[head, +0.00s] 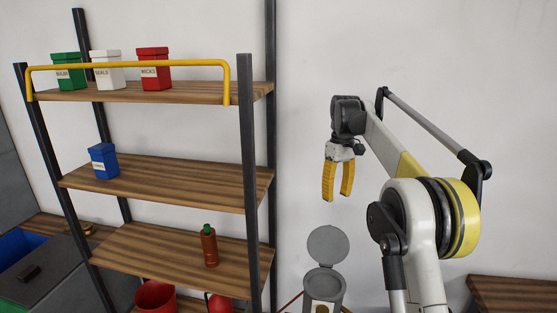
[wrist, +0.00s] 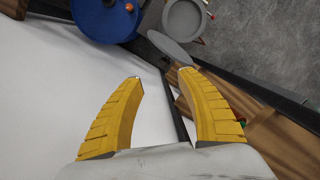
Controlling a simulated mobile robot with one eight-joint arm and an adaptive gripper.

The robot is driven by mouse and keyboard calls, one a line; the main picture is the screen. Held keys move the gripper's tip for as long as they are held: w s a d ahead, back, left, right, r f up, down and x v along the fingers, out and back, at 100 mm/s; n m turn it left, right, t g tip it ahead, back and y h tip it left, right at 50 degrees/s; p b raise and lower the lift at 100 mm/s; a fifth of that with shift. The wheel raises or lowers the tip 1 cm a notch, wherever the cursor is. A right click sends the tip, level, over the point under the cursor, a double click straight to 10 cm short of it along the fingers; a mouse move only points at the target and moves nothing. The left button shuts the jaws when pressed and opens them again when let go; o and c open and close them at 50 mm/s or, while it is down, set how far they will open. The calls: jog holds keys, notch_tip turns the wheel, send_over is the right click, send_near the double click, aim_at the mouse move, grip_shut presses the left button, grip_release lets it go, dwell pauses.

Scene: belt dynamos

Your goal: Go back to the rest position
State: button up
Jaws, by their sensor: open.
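My gripper (head: 337,198) hangs from my raised arm at the right of the shelf rack in the head view, its yellow fingers pointing down. The fingers are apart with nothing between them. In the wrist view the two yellow fingers of my gripper (wrist: 165,80) also stand apart and empty, above the white wall and a dark rack post. My gripper touches nothing that I can see.
A shelf rack (head: 150,185) stands at left, with green (head: 69,72), white (head: 107,71), red (head: 154,70) and blue (head: 103,160) boxes and a brown bottle (head: 209,246). A grey lidded bin (head: 326,280) stands below my gripper. A blue round container (wrist: 100,15) shows in the wrist view.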

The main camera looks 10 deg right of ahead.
jog(key=s+a+f+m+t+b, duration=0.1)
jog(key=s+a+f+t+b, duration=0.1)
jog(key=s+b, duration=0.5)
jog(key=s+a+f+m+t+b, duration=0.1)
jog(key=s+a+m+t+b, duration=0.15)
jog(key=s, duration=0.85)
jog(key=s+a+f+m+t+b, duration=0.1)
jog(key=s+f+t+b, duration=0.3)
jog(key=s+f, duration=1.5)
jog(key=a+b, duration=0.1)
jog(key=b, duration=0.3)
jog(key=shift+f+m+h, duration=0.3)
jog(key=shift+f+m, duration=0.05)
jog(key=shift+f, duration=0.05)
